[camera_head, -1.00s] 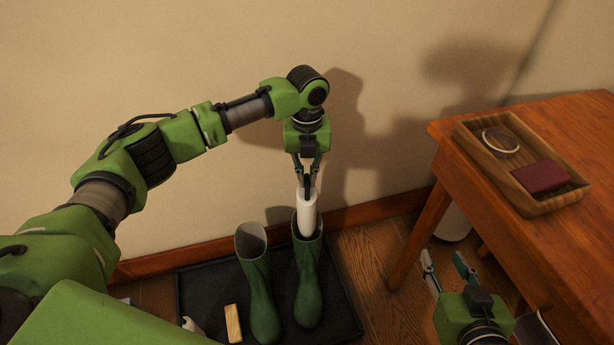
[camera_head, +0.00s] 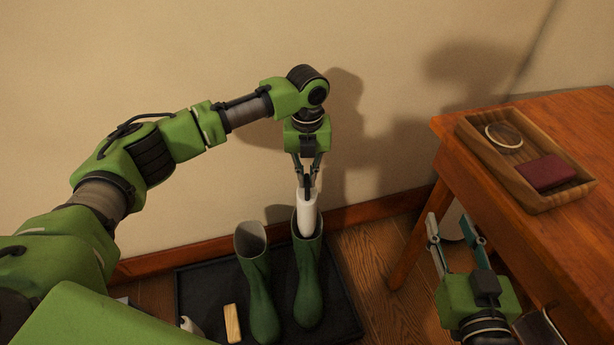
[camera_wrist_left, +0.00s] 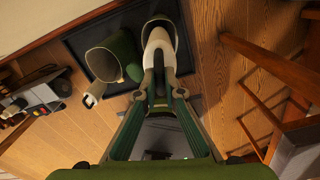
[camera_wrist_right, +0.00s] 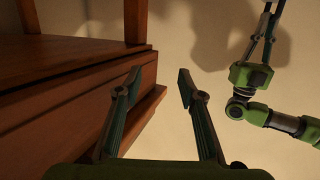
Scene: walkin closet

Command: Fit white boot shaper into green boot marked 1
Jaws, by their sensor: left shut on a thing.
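The white boot shaper (camera_head: 306,214) is upright, with its lower part inside the top of the right-hand green boot (camera_head: 309,285). My left gripper (camera_head: 306,184) is shut on the shaper's upper end, above the boot. The left wrist view shows the shaper (camera_wrist_left: 158,42) inside the boot's rim. The shaper's lower end is hidden in the shaft. The left-hand green boot (camera_head: 259,290) stands beside it with an open, empty-looking top. No number is readable on either boot. My right gripper (camera_head: 450,220) is open and empty beside the wooden table.
Both boots stand on a black tray (camera_head: 201,284) by the wall. A wooden block (camera_head: 232,323) and a partly hidden white object (camera_head: 188,324) lie left of them. The wooden table (camera_head: 480,195) at right carries a wooden tray (camera_head: 525,200) holding a dark red item.

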